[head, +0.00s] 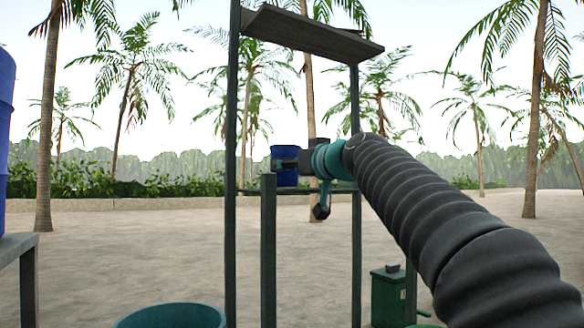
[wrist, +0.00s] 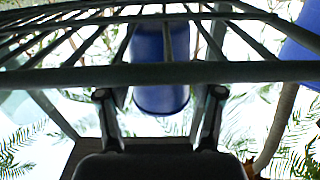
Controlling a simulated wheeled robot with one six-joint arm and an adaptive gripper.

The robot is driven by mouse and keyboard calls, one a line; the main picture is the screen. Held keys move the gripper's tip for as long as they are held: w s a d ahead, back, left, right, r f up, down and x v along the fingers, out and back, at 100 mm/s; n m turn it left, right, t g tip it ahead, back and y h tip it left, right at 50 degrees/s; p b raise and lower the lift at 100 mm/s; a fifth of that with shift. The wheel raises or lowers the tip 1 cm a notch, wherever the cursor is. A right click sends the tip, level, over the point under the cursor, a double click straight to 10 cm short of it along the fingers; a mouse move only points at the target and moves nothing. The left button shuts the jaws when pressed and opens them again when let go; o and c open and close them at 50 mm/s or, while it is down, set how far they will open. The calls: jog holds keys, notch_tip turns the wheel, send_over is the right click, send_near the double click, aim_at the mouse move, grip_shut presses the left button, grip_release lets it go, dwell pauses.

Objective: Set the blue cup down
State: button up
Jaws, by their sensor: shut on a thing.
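The blue cup (head: 285,153) is upright in my gripper (head: 291,163), at the open shelf of a dark metal stand (head: 233,130). In the head view its base is level with or just above the shelf bars, and I cannot tell whether it touches them. In the wrist view the blue cup (wrist: 160,95) shows between the two fingers of my gripper (wrist: 160,98), partly behind the shelf's bars (wrist: 75,77). My gripper is shut on the cup. Its finger contact is partly hidden.
A slanted roof panel (head: 315,32) tops the stand, above the cup. A dark post (head: 268,250) stands in front. A blue barrel (head: 5,110) is at the far left, a teal tub (head: 170,316) below, and a green box (head: 388,296) lower right. Sandy ground is open behind.

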jog(key=shift+f, duration=0.2)
jog(key=o, duration=1.1)
jog(key=shift+o, duration=0.2)
jog(key=shift+r, duration=0.15)
jog(key=shift+r, duration=0.2)
jog(key=b+v, duration=0.3)
jog(key=v, duration=0.9)
jog(key=shift+f, duration=0.1)
